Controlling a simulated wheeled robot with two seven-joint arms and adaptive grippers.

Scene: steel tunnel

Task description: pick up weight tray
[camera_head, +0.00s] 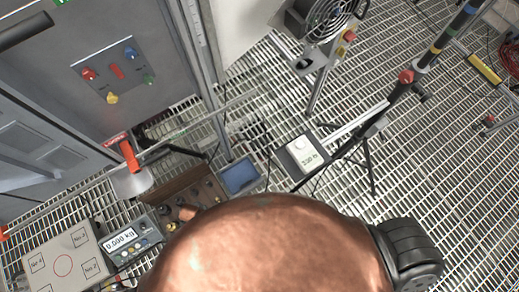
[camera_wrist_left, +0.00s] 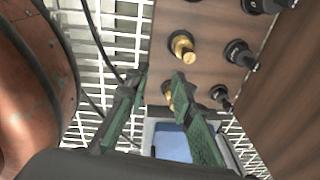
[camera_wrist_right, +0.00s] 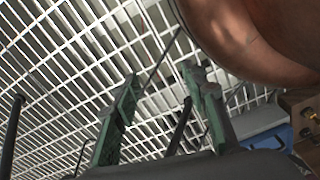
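The weight tray looks like a brown wooden block (camera_head: 178,188) with dark and brass knobbed weights, left of centre in the head view and partly hidden by a rounded copper shape. In the left wrist view its brown surface (camera_wrist_left: 215,68) fills the upper right, with brass and black knobs standing out. My left gripper (camera_wrist_left: 160,82) is open, its fingers apart near the brass knobs; contact cannot be told. My right gripper (camera_wrist_right: 163,82) is open and empty over the floor grating; a brown edge (camera_wrist_right: 303,118) shows at its far right. Neither gripper shows clearly in the head view.
A blue-topped box (camera_head: 239,176) sits beside the tray. A scale display (camera_head: 122,241) and a marked plate (camera_head: 64,262) stand at lower left. A display box (camera_head: 302,154), a tripod (camera_head: 366,150) and a fan (camera_head: 326,18) are to the right.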

